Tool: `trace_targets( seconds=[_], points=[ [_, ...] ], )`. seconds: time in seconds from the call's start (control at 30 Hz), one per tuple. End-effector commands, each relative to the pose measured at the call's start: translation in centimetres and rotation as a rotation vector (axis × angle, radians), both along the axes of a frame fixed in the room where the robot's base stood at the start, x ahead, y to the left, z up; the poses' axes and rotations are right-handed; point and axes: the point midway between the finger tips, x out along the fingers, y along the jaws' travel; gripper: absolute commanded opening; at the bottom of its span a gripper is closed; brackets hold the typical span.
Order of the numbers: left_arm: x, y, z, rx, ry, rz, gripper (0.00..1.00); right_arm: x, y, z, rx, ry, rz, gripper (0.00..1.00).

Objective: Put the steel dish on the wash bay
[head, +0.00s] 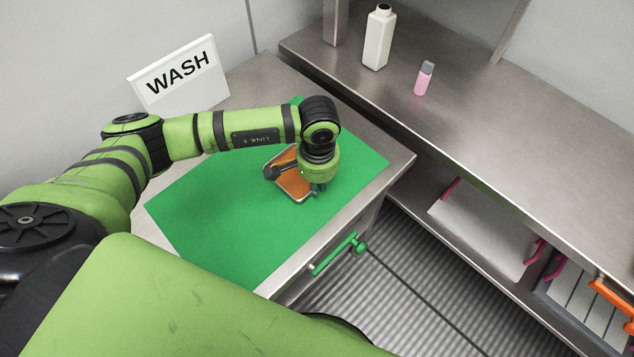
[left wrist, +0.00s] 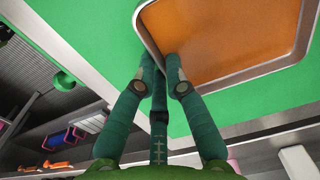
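The steel dish (head: 299,189) is a shallow rectangular tray with a steel rim and an orange-brown inside. It is over the green mat (head: 215,215) in front of the WASH sign (head: 180,73); I cannot tell whether it rests on the mat or is just above it. My left gripper (head: 318,190) points down at the dish's near right edge. In the left wrist view, the fingers of the left gripper (left wrist: 160,65) close together around the rim of the dish (left wrist: 230,40) near a corner. The wrist hides part of the dish in the head view. My right gripper is not in view.
A steel shelf counter (head: 480,120) on the right holds a white bottle (head: 379,40) and a small pink bottle (head: 424,79). A green handle (head: 338,254) sticks out from the table's front. The mat is clear to the left of the dish.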

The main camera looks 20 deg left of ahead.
Motion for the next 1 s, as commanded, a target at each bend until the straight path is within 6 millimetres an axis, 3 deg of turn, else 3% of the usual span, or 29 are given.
trace_targets(
  seconds=[0.47, 1.0],
  points=[
    [0.1, 0.0, 0.7, -0.001, -0.002, 0.001, 0.31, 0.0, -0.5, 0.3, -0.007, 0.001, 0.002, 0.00],
    [0.0, -0.2, 10.8, -0.001, -0.004, 0.000, 0.31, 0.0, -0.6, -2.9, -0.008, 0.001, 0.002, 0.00]
  ],
)
